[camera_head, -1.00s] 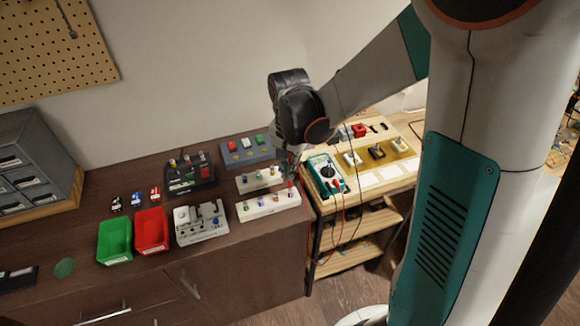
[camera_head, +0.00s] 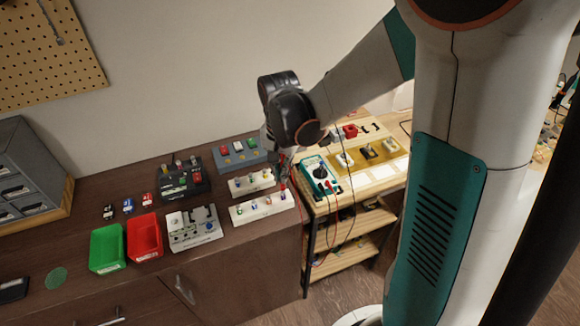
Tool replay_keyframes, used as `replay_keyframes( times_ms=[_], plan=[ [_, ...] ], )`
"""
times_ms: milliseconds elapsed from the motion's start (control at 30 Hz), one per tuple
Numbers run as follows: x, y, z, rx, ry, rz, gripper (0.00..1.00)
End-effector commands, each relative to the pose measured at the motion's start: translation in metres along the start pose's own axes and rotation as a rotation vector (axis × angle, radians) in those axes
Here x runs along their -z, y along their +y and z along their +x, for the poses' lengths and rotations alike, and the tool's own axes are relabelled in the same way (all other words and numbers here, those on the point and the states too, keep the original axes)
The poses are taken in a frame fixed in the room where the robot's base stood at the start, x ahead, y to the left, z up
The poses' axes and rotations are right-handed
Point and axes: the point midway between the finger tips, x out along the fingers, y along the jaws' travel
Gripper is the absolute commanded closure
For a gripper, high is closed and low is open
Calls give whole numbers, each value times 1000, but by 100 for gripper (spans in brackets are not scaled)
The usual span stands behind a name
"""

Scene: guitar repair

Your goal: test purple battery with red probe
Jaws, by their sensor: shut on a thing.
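My gripper (camera_head: 281,173) hangs over the right end of two white battery holders, partly hidden behind the dark wrist. It is shut on the red probe (camera_head: 284,186), whose tip points down at the right end of the front holder (camera_head: 262,211). I cannot tell whether the tip touches a battery. Several small coloured batteries stand in the front holder and the rear holder (camera_head: 238,188). They are too small to tell surely which is purple. The teal multimeter (camera_head: 319,173) lies right of the gripper, with red and dark leads running from it.
A green bin (camera_head: 107,249), a red bin (camera_head: 144,238) and a grey-white device (camera_head: 194,228) stand left of the holders. A dark rack (camera_head: 183,184) and grey block (camera_head: 241,157) stand behind. A light wooden shelf unit (camera_head: 350,207) adjoins the dark bench on the right.

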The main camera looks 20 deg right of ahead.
Motion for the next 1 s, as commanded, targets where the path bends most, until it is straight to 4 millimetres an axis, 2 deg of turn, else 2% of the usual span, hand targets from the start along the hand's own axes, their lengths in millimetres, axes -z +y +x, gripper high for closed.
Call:
replay_keyframes(
  times_ms=[833,1000],
  plan=[
    [0,0,0,0,0,0,100],
    [0,0,-5,0,0,0,100]
  ],
)
